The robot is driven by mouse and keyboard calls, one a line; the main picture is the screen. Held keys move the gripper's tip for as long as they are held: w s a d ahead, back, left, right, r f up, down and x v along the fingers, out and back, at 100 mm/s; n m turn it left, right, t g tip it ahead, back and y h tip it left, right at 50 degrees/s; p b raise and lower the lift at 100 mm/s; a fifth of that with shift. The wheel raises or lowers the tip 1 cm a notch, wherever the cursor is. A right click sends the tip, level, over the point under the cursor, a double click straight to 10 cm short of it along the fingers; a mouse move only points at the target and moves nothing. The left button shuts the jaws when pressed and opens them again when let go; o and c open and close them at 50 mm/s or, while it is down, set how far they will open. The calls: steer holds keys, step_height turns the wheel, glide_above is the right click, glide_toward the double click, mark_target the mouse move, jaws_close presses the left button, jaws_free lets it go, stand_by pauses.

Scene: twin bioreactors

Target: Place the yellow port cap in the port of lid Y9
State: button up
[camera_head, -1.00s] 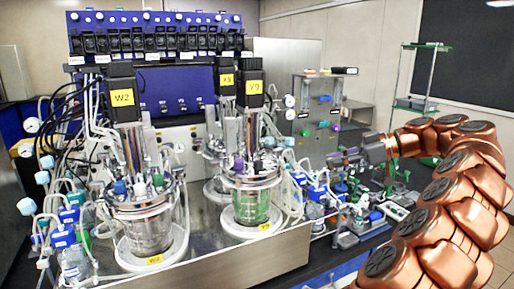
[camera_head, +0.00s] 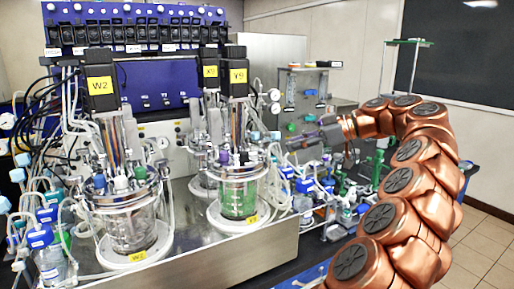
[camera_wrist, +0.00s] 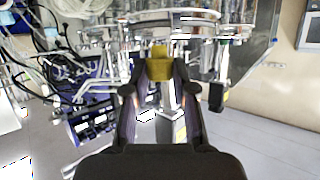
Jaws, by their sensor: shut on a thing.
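The Y9 reactor has a yellow Y9 label (camera_head: 238,76) on its motor head, and its lid (camera_head: 236,171) sits on a glass vessel with green liquid (camera_head: 238,199). Purple, dark and white fittings crowd this lid, and I cannot make out the empty port. My gripper (camera_head: 291,144) is to the right of the Y9 lid, apart from it and a little higher. In the wrist view my gripper (camera_wrist: 161,72) is shut on the yellow port cap (camera_wrist: 160,60) at its fingertips. The cap cannot be made out in the head view.
The W2 reactor (camera_head: 130,225) stands to the left, with another reactor behind Y9. Tubes and blue-capped bottles (camera_head: 303,200) crowd the bench right of Y9. A metal cabinet (camera_head: 303,92) stands behind my gripper. A metal rim (camera_wrist: 150,30) spans the top of the wrist view.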

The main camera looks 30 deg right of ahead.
mark_target(258, 154)
steer(key=w+a+p, duration=0.2)
steer(key=w+a, duration=0.3)
steer(key=w, duration=0.1)
steer(key=shift+a, duration=0.3)
steer(key=p+x, duration=0.2)
steer(key=shift+w+a+f, duration=0.2)
steer(key=shift+a+f, duration=0.05)
steer(key=shift+f, duration=0.2)
steer(key=shift+f+b, duration=0.15)
steer(key=shift+b, duration=0.2)
steer(key=o, duration=0.9)
steer(key=shift+c, duration=0.2)
